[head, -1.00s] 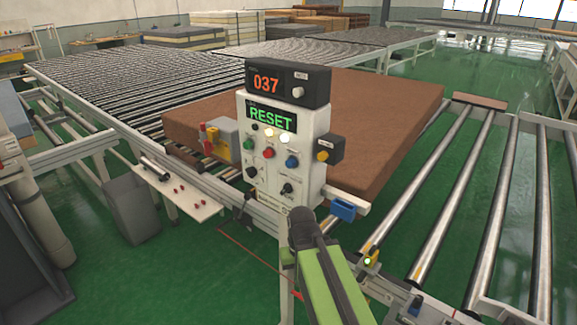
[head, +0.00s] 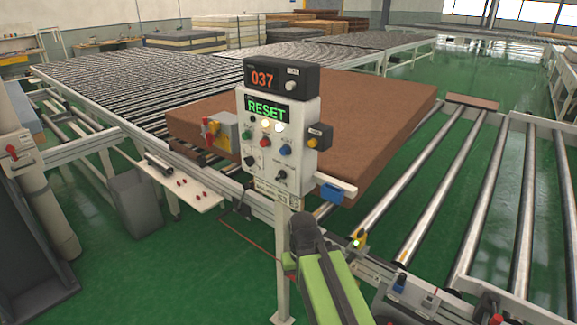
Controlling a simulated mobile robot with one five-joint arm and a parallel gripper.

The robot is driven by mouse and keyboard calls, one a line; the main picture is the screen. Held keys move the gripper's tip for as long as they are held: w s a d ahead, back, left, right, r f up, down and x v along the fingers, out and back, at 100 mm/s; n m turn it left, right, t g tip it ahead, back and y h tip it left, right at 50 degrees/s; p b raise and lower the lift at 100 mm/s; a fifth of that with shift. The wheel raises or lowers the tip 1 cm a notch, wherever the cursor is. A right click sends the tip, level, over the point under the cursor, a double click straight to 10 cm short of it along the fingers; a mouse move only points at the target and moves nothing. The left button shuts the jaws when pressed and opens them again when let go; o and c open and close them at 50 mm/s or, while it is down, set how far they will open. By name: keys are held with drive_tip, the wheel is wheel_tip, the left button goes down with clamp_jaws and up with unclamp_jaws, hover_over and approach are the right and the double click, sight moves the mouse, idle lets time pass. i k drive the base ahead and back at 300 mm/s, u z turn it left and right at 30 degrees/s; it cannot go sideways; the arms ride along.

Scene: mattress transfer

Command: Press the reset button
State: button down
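A white control panel (head: 297,165) stands upright on a post in the middle of the head view. Its green screen (head: 267,110) reads RESET. Below the screen are lit white lamps, a green button (head: 247,133), a red button (head: 265,142), a blue button (head: 285,149) and black knobs (head: 280,175). The button labels are too small to read, so I cannot tell which one is the reset button. A yellow button (head: 312,142) sits on a dark side box. My green and black arm rises from the bottom, apparently below the panel. My gripper's fingers do not show.
A black display (head: 275,77) reading 037 tops the panel. A brown mattress (head: 375,130) lies on rollers behind it. Roller conveyors (head: 470,160) fill the right, with fittings along the near rail. A grey bin (head: 135,203) stands at left. Green floor shows around the post.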

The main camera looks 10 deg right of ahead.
sight(284, 150)
drive_tip(key=z, duration=0.05)
drive_tip(key=k, duration=1.35)
drive_tip(key=u, duration=1.3)
drive_tip(key=i, duration=1.55)
drive_tip(key=u, duration=0.05)
